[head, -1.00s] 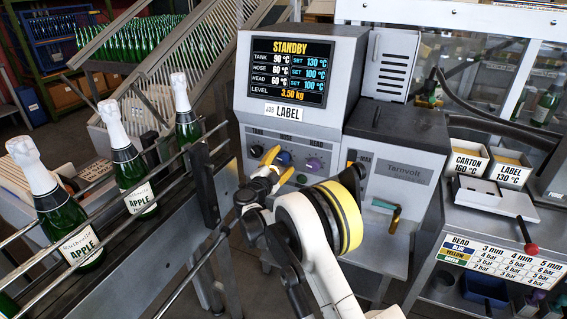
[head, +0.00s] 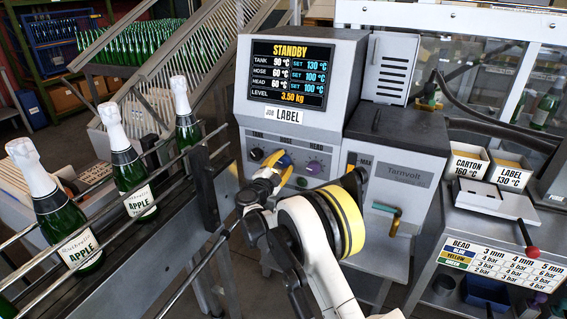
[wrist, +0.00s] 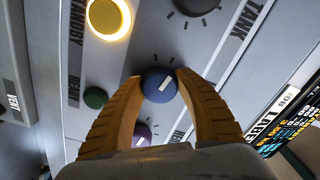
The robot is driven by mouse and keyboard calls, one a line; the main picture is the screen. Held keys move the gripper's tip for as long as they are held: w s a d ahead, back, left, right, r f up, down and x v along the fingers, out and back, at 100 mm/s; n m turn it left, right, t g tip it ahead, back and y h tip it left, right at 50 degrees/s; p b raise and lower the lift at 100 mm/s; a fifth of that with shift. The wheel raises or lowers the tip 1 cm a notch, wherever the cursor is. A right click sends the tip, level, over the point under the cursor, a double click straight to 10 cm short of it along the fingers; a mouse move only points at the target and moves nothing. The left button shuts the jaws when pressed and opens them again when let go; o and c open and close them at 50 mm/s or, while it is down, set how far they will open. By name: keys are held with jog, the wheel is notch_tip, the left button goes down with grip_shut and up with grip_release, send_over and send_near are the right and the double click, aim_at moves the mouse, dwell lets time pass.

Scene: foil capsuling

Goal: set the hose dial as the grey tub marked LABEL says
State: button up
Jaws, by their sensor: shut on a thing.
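My gripper (head: 282,160) is at the row of dials on the grey melter (head: 243,133). In the wrist view its yellow fingers (wrist: 160,78) are closed on either side of the blue hose dial (wrist: 156,88), whose white pointer line shows. The screen (head: 290,75) reads STANDBY, with the hose at 60 °C and set 100 °C; the tank is set to 130 °C and the head to 100 °C. The job plate (head: 284,115) reads LABEL. The grey tub marked LABEL (head: 509,177) reads 130 °C.
The black tank dial (head: 256,153) and purple head dial (head: 313,168) flank the hose dial. A lit amber ring (wrist: 108,17) and green button (wrist: 95,97) are close by. The CARTON tub (head: 467,165) reads 160 °C. A bottle conveyor rail (head: 150,222) runs at left.

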jog(key=m, duration=0.6)
jog(key=shift+m+b, duration=0.3)
jog(key=shift+m, duration=0.1)
dwell(0.4)
jog(key=o, duration=1.2)
jog(key=v, duration=1.2)
jog(key=shift+r, duration=0.1)
